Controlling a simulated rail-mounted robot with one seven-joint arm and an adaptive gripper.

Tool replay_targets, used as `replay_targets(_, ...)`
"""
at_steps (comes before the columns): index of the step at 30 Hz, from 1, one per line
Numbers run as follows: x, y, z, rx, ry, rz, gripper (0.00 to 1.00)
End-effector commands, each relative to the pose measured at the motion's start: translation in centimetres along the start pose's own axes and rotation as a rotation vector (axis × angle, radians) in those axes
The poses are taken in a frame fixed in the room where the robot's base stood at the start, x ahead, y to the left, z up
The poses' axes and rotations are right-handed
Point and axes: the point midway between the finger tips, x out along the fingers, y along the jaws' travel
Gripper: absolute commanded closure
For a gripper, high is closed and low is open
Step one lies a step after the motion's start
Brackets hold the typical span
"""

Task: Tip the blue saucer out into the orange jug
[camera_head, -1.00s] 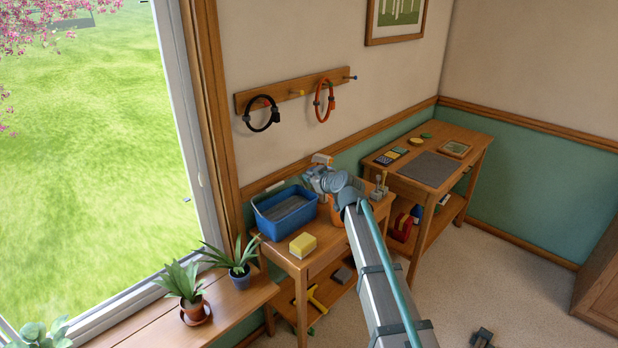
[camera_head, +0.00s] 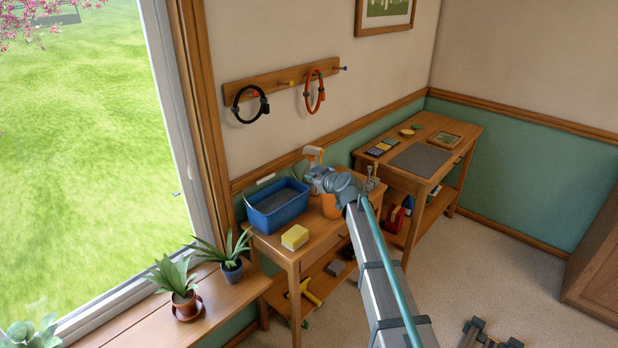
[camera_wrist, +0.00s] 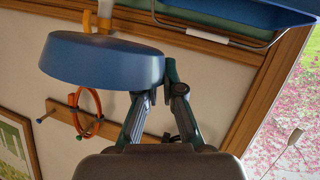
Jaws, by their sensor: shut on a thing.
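My gripper (camera_wrist: 160,82) is shut on the rim of the blue saucer (camera_wrist: 105,62), which fills the upper left of the wrist view. That view is upside down, and the saucer shows its outer side; its inside and contents are hidden. The orange jug (camera_head: 331,207) stands on this table just below my wrist, partly covered by my arm.
A blue basin (camera_head: 277,222) stands left of the jug, with a yellow sponge (camera_head: 295,237) in front. A white spray bottle (camera_head: 313,154) is behind my gripper. A peg rail (camera_head: 275,82) with black and orange loops is on the wall above. A second table (camera_head: 440,165) is to the right.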

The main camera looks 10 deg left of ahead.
Motion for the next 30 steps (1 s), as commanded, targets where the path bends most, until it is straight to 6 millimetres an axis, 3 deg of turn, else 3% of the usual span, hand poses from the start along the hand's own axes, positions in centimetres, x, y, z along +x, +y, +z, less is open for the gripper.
replay_targets(3, 0.4, 0.5, 0.8, 0.000, 0.000, 0.001, 1.00)
replay_targets(30, -0.6, 1.5, -1.7, 0.210, -0.010, -0.088, 1.00)
